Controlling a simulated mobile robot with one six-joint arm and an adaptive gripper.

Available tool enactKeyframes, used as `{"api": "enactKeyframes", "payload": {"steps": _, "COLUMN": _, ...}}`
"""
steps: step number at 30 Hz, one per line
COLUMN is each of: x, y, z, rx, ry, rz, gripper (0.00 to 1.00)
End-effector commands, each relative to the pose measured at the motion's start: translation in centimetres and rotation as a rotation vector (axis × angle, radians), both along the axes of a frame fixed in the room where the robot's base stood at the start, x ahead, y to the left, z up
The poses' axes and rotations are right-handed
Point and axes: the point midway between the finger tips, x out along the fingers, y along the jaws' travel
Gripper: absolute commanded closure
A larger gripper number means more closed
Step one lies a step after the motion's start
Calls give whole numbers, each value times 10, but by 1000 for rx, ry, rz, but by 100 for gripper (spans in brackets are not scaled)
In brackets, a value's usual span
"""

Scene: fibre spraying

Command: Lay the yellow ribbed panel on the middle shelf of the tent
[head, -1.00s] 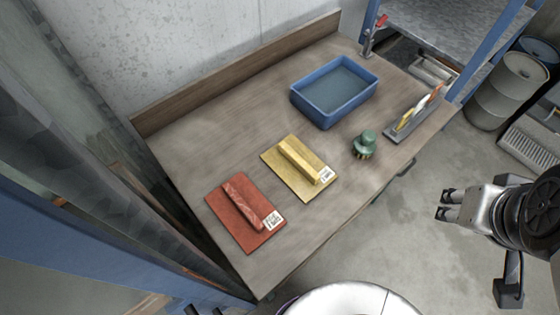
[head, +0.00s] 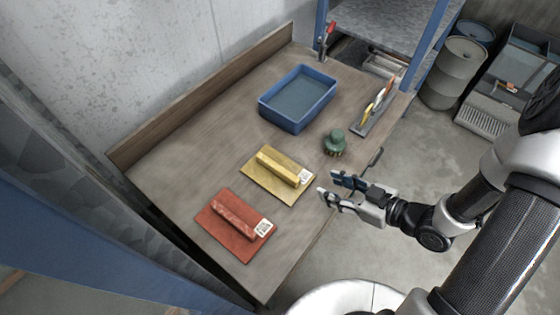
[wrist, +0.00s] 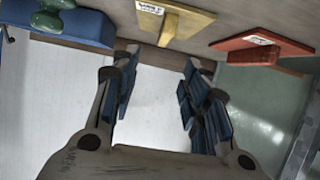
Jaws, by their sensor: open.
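The yellow ribbed panel (head: 262,182) lies flat on the wooden bench, with a raised rib along its middle and a white label at one end. It also shows at the top of the wrist view (wrist: 192,30). My gripper (head: 326,188) is open and empty, with blue-padded fingers, just off the bench's front edge to the right of the yellow panel and apart from it. In the wrist view my gripper (wrist: 157,90) has nothing between its fingers. The tent and its middle shelf cannot be made out for certain.
A blue-framed metal shelf (head: 385,25) and drums (head: 455,75) are beyond.

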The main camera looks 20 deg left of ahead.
Motion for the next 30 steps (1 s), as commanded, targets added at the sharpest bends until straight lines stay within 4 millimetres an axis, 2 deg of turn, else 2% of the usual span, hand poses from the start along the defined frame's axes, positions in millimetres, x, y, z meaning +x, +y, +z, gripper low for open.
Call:
{"api": "enactKeyframes", "payload": {"steps": 5, "x": -2, "y": 20, "z": -5, "rx": 47, "ry": 3, "rz": 21, "gripper": 58}}
{"api": "enactKeyframes", "payload": {"steps": 18, "x": 31, "y": 96, "z": -40, "rx": 43, "ry": 2, "rz": 20, "gripper": 58}}
{"api": "enactKeyframes", "payload": {"steps": 26, "x": 38, "y": 112, "z": -47, "rx": 42, "ry": 2, "rz": 17, "gripper": 58}}
{"api": "enactKeyframes", "payload": {"steps": 30, "x": 45, "y": 128, "z": -58, "rx": 42, "ry": 2, "rz": 17, "gripper": 58}}
